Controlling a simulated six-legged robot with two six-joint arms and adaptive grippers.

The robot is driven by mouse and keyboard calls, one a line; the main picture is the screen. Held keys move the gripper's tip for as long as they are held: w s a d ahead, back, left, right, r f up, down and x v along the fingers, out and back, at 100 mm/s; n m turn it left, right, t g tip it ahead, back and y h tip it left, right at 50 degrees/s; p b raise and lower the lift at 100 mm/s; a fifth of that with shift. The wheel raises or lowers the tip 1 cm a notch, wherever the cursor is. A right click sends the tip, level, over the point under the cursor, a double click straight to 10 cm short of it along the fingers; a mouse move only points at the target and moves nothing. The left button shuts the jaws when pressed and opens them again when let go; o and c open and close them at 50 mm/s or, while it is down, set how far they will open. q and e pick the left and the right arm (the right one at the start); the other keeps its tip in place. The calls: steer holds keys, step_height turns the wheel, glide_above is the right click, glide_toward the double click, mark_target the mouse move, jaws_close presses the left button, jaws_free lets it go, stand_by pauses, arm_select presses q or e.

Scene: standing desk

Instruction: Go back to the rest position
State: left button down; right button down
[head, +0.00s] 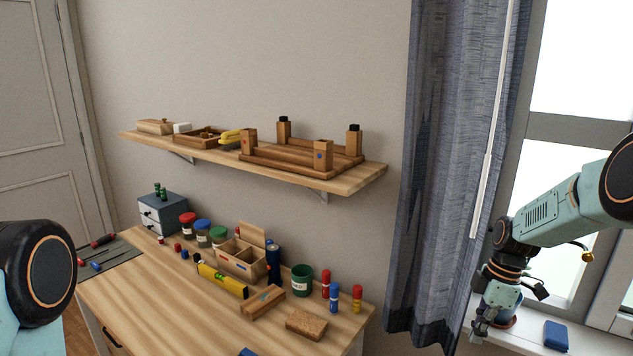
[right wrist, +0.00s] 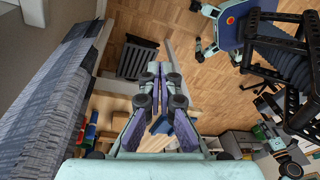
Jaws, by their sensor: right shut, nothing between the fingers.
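My right gripper (head: 478,332) hangs at the lower right of the head view, fingers pointing down, in front of the window sill and right of the curtain. In the right wrist view its fingers (right wrist: 155,72) are together with nothing between them. It is apart from the desk (head: 190,299) and the things on it. My left gripper is not seen there.
A grey-blue curtain (head: 440,170) hangs just left of my right gripper. A blue box (head: 556,335) lies on the sill (head: 590,345). The wall shelf (head: 350,183) holds wooden items. The desk carries jars, a wooden organizer (head: 240,262), a yellow level (head: 222,280) and markers.

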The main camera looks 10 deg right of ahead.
steer(key=s+a+f+m+b, duration=0.2)
steer(key=s+a+f, duration=0.2)
steer(key=f, duration=0.3)
steer(key=s+a+f+m+h+b, duration=0.1)
steer(key=s+a+f+m+b, duration=0.1)
steer(key=s+a+f, duration=0.4)
steer(key=s+a+f+m+b, duration=0.2)
steer(key=s+a+f+m, duration=0.1)
steer(key=f, duration=0.6)
steer(key=s+a+f+m+b, duration=0.1)
steer(key=s+m+b, duration=0.1)
steer(key=s, duration=0.5)
steer(key=s+a+f+m+b, duration=0.2)
steer(key=s, duration=0.5)
steer(key=s+a+f+m+h+b, duration=0.1)
steer(key=s+a+f+m+b, duration=0.1)
steer(key=s, duration=0.5)
steer(key=shift+s+a+m+t, duration=0.2)
steer(key=shift+m+t, duration=0.1)
steer(key=shift+m, duration=0.3)
